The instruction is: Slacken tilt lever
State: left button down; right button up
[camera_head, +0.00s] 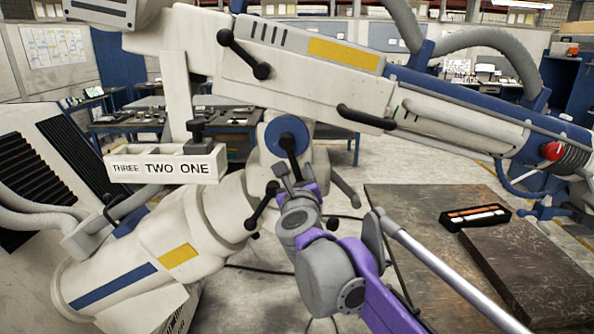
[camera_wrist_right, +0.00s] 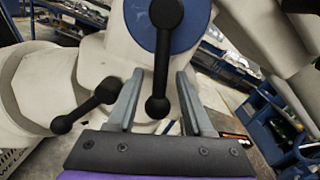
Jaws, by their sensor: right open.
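A black ball-ended lever (camera_head: 290,146) sits on the round blue hub (camera_head: 275,133) of the white microscope arm's joint. In the right wrist view the lever (camera_wrist_right: 161,62) hangs nearly straight down from the hub (camera_wrist_right: 140,25). Its lower ball lies between the two grey fingers of my right gripper (camera_wrist_right: 157,100). The fingers are apart, with gaps visible on both sides of the ball. In the head view my right gripper (camera_head: 292,178) is just below the hub and hides part of the joint. No label on the lever is readable. My left gripper is not in view.
A second black lever (camera_head: 262,206) is close at the left of my gripper; it also shows in the wrist view (camera_wrist_right: 86,106). Another lever (camera_head: 243,55) is on the upper arm. A tray labelled THREE TWO ONE (camera_head: 165,167) hangs at left. A dark table (camera_head: 420,215) stands at right.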

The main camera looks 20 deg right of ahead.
jog(key=shift+w+d, duration=0.1)
jog(key=shift+w, duration=0.35)
jog(key=shift+c, duration=0.2)
grip_shut()
dwell(1.0)
